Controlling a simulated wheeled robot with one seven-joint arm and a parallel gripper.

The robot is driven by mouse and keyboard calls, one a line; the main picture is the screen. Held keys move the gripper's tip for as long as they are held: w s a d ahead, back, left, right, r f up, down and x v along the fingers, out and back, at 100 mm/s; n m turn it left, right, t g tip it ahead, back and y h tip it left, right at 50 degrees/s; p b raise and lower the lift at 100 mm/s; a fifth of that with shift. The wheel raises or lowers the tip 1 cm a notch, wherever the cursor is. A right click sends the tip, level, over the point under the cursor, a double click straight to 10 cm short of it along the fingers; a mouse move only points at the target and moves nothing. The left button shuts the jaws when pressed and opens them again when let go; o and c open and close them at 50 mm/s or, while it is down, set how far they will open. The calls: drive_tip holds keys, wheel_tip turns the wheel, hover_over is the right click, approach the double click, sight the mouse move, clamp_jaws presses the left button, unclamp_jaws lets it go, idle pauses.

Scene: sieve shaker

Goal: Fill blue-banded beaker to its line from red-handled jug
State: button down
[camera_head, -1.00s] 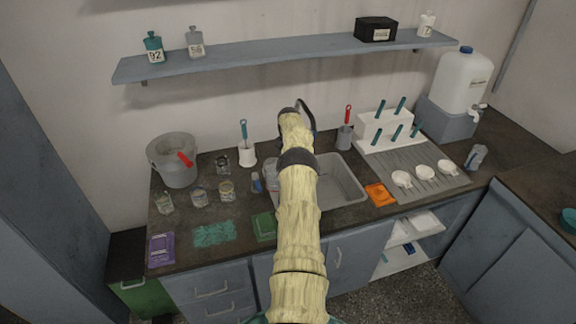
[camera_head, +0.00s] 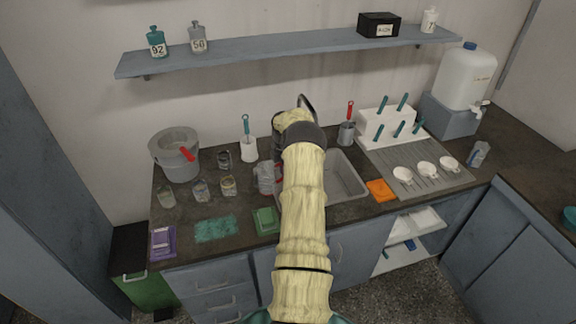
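A group of small glass vessels stands on the left of the counter. One of them (camera_head: 200,190) shows a bluish band, though it is small and hard to read. A clear grey jug-like vessel (camera_head: 265,179) stands or hangs just left of my arm, with a bit of red at its right side.
The sink (camera_head: 345,180) lies right of my arm. Green (camera_head: 265,220) and orange (camera_head: 381,190) cloths or sponges lie at the front. A drainboard (camera_head: 400,160) with white cups and a rack is further right. A white water container (camera_head: 465,78) stands at the back right.

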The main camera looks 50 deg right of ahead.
drive_tip(key=s+a+f+m, duration=0.1)
drive_tip(key=a+m, duration=0.4)
drive_tip(key=a, duration=1)
drive_tip(key=s+a+f+m, duration=0.1)
drive_tip(key=a+f+m, duration=0.2)
drive_tip(key=a, duration=1.3)
drive_tip(key=s+a+f+m, duration=0.1)
drive_tip(key=a+f+m, duration=0.2)
drive_tip(key=a, duration=1.2)
drive_tip(key=m, duration=0.3)
drive_tip(key=shift+a+m, duration=0.3)
drive_tip(key=shift+a, duration=0.1)
drive_tip(key=shift+s, duration=0.1)
